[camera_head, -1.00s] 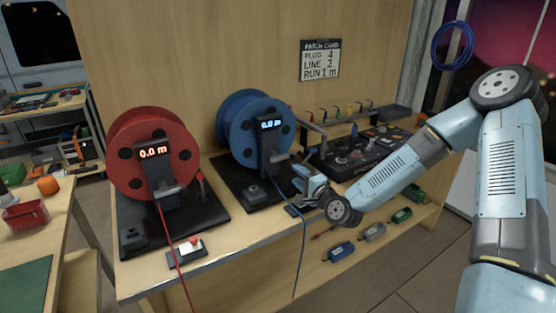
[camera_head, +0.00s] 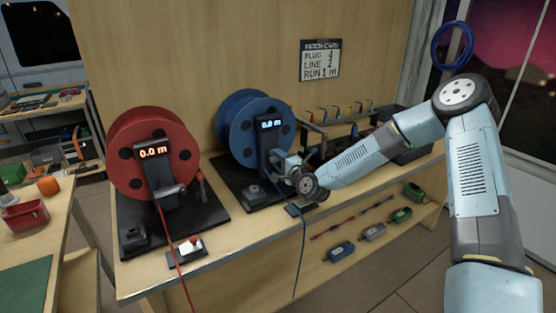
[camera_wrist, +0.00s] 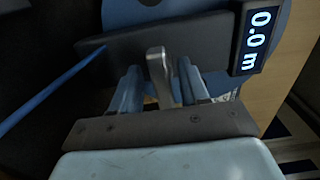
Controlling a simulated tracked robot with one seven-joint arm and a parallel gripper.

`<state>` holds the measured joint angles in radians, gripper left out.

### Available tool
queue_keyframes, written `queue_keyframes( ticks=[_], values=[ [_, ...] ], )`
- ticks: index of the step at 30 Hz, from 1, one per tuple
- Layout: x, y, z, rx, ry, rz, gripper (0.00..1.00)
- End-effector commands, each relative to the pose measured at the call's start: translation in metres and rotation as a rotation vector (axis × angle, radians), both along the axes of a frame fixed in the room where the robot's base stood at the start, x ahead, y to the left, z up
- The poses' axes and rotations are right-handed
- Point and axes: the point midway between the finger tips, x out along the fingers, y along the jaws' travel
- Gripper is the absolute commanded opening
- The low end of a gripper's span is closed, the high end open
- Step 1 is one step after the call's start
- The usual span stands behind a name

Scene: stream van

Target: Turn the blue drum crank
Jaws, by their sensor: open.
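The blue drum (camera_head: 252,125) stands on a black base on the bench, and its display (camera_head: 270,124) reads 0.0 m. The display also shows in the wrist view (camera_wrist: 258,38). My gripper (camera_head: 285,165) is at the front right of the drum's post, where my wrist hides the crank. In the wrist view my gripper (camera_wrist: 161,88) is open. A grey metal lever-like piece (camera_wrist: 159,75) stands between its two fingers; I cannot tell if it is the crank or if the fingers touch it. The blue cable (camera_head: 303,235) hangs over the bench's front edge.
The red drum (camera_head: 150,150) stands to the left, its display at 0.0 m. A patch card (camera_head: 320,60) hangs behind. Several connectors lie on the lower shelf (camera_head: 385,225).

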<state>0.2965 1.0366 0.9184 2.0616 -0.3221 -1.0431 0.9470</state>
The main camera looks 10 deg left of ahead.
Motion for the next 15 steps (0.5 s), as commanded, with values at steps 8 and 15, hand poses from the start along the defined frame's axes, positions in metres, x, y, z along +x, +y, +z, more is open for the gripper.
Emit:
queue_keyframes(
  ticks=[8, 15],
  values=[
    [0.0064, 0.0046, 0.0001, 0.0, 0.0, 0.0, 0.45],
    [0.0062, 0.0046, 0.0001, -0.001, -0.001, 0.0, 0.36]
  ],
)
